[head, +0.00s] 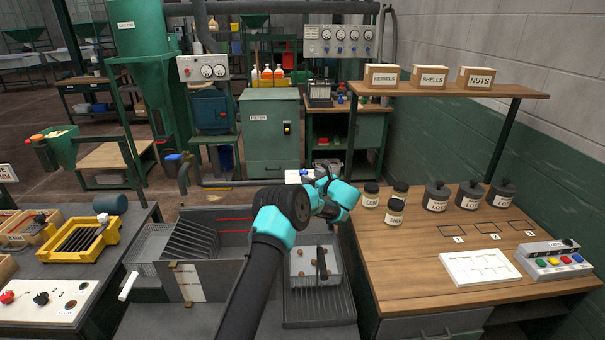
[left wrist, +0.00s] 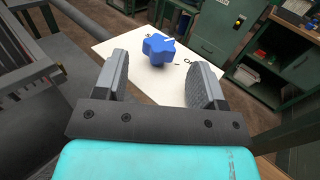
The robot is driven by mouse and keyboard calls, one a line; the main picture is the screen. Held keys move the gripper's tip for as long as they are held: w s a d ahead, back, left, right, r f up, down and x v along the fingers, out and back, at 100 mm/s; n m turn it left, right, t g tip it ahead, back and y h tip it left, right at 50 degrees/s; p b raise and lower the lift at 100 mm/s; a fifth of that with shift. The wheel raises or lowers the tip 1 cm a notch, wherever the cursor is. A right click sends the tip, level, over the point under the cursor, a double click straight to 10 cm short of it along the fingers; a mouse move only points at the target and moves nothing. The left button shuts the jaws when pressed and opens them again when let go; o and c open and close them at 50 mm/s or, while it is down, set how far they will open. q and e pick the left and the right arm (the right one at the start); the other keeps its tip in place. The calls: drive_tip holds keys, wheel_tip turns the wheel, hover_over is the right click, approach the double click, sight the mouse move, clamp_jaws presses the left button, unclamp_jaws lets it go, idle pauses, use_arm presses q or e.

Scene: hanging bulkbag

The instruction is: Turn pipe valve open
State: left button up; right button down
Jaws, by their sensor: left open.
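The valve shows as a blue star-shaped knob (left wrist: 158,49) on a white marked plate (left wrist: 190,82) in the left wrist view. A white mark is on the knob's top. In the head view the white plate (head: 292,177) is mostly hidden behind my left gripper (head: 322,180). In the left wrist view my left gripper (left wrist: 160,82) is open and empty. The knob lies ahead of it, between the lines of the two fingers, and does not look gripped. My right gripper is in neither view.
A wooden bench (head: 450,250) with jars (head: 436,197) and a button box (head: 553,259) stands at the right. A green filter cabinet (head: 270,130) stands behind. A yellow frame (head: 80,240) is at left.

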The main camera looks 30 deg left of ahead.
sight(306, 174)
use_arm(q)
drive_tip(key=shift+x, duration=2.8)
drive_tip(key=c, duration=0.9)
